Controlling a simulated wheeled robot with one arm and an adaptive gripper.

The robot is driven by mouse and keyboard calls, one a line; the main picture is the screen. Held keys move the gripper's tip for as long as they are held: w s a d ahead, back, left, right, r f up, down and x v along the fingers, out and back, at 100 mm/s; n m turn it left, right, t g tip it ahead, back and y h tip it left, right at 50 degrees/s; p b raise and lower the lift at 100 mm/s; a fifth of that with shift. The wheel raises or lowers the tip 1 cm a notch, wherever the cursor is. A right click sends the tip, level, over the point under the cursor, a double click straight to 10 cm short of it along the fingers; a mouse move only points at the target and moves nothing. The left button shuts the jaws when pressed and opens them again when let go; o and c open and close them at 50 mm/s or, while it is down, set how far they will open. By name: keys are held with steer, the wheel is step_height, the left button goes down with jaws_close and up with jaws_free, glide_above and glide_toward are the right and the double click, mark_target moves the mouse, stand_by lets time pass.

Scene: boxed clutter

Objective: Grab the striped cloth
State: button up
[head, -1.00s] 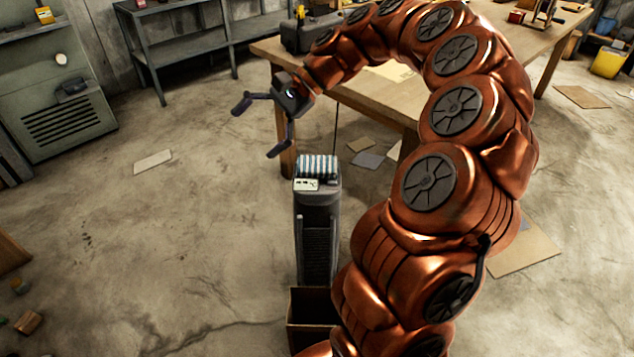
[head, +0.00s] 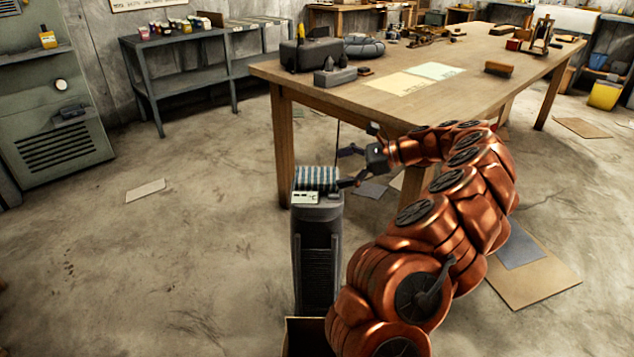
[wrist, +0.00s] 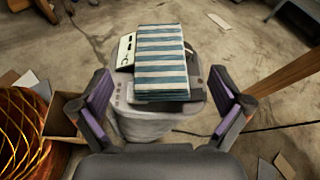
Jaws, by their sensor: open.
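The striped cloth (head: 317,178), folded and blue and white, lies on top of a tall dark grey cabinet-like unit (head: 316,262). In the wrist view the cloth (wrist: 161,62) is ahead of my gripper, near the middle between the fingers but beyond their tips. My gripper (head: 352,168) is just to the right of the cloth in the head view, around the height of the unit's top. In the wrist view my gripper (wrist: 164,92) is open, with purple-padded fingers on both sides and nothing held. The cloth is apart from the fingers.
A light control panel (head: 306,197) lies beside the cloth on the unit. A wooden table (head: 440,84) with tools stands behind, its leg (head: 283,150) close to the unit. An open box (wrist: 62,118) is at the unit's foot.

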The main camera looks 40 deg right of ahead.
mark_target(321, 174)
steer(key=b+x, duration=0.1)
steer(key=x, duration=0.2)
steer(key=b+x, duration=0.1)
steer(key=x, duration=0.1)
steer(key=shift+w+f+b, duration=0.3)
steer(key=shift+f, duration=0.1)
steer(key=c, duration=1.2)
